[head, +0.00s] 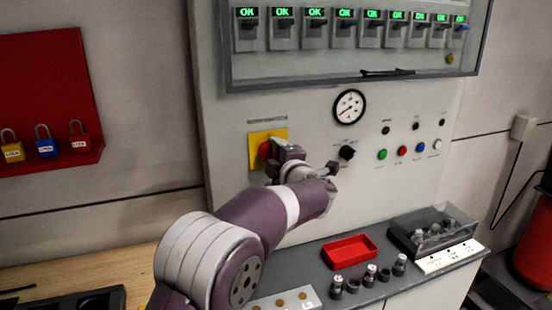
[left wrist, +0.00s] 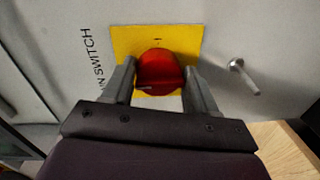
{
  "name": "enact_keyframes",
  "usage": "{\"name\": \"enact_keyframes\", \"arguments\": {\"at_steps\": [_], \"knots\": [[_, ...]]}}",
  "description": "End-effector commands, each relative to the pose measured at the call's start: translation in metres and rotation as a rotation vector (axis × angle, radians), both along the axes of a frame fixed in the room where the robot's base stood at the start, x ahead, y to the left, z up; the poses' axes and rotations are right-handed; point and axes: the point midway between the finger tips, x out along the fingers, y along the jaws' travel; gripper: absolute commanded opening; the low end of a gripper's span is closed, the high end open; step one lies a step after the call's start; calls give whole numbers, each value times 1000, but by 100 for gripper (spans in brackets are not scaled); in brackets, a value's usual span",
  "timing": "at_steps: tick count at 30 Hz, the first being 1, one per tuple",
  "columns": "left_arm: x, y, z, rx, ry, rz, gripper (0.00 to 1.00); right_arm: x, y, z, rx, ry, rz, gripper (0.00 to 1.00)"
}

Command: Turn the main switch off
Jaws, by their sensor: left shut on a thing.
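The main switch is a red rotary knob (head: 265,151) on a yellow plate (head: 254,137), on the upright grey panel in the head view. In the left wrist view the red knob (left wrist: 158,72) sits between the two fingers, in front of the yellow plate (left wrist: 128,41). My left gripper (left wrist: 160,88) is shut on the knob, one finger on each side. In the head view my left gripper (head: 272,158) and arm hide part of the knob. The printed label beside the plate is partly cut off in the left wrist view. My right gripper is not in view.
A round gauge (head: 349,106), a black selector (head: 347,152) and several coloured buttons are right of the switch. A red tray (head: 350,251) and several fittings lie on the grey shelf below. Several padlocks hang on a red board (head: 60,90) at left.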

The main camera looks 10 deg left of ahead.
Motion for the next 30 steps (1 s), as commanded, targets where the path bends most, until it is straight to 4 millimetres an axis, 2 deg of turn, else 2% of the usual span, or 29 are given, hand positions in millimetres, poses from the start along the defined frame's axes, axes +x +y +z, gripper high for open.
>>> {"name": "enact_keyframes", "arguments": {"at_steps": [8,9,10,20,23,30], "knots": [[0,0,4,-2,-8,0,27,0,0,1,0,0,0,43],[0,0,4,-1,-8,1,71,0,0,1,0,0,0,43],[0,0,4,-2,-8,2,80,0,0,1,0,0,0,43],[-3,-2,1,-1,-3,0,81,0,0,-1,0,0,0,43],[-16,-12,1,-1,-4,-2,81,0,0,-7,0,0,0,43],[-70,-48,6,-2,-5,-4,81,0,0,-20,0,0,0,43]]}}
